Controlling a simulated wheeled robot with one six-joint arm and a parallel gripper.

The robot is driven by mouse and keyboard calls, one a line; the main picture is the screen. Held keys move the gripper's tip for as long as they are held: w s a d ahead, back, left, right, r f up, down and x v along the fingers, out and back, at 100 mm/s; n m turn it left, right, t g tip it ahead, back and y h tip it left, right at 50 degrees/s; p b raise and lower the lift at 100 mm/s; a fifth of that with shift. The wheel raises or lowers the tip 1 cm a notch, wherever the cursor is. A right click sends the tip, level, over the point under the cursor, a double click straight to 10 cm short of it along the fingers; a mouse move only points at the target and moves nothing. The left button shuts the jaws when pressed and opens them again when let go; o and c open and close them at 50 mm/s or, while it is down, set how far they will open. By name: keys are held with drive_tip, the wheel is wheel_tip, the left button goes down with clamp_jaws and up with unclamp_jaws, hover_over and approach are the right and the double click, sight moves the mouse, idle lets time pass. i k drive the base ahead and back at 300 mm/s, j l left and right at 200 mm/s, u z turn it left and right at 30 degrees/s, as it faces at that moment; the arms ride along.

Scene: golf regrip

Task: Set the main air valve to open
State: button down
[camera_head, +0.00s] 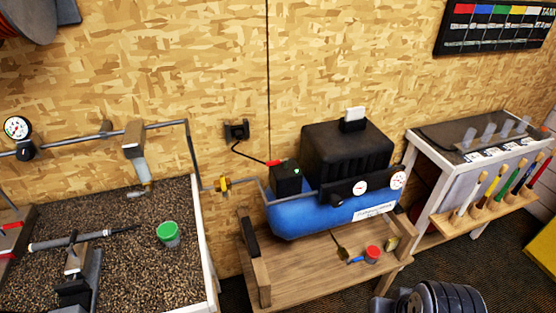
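A small yellow valve (222,185) sits on the grey air pipe between the workbench and the blue compressor tank (300,218). It is too small to tell whether its handle is set open or closed. A second fitting with a dark round knob (26,151) is on the pipe at the far left, below a round white gauge (17,128). The compressor has a black motor housing, a black switch box (286,180) with a red part on top, and two white gauges. My gripper is not in view.
A gravel-coloured bench (130,270) on the left holds a vise with a club shaft and a green-topped cup (168,233).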

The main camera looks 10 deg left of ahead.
sight(221, 177)
drive_tip(key=u, duration=1.25)
drive_tip(key=i+j, duration=0.2)
drive_tip(key=i, duration=0.15)
drive_tip(key=i+j+u, duration=0.1)
drive_tip(key=i+j, duration=0.1)
drive_tip(key=i, duration=0.1)
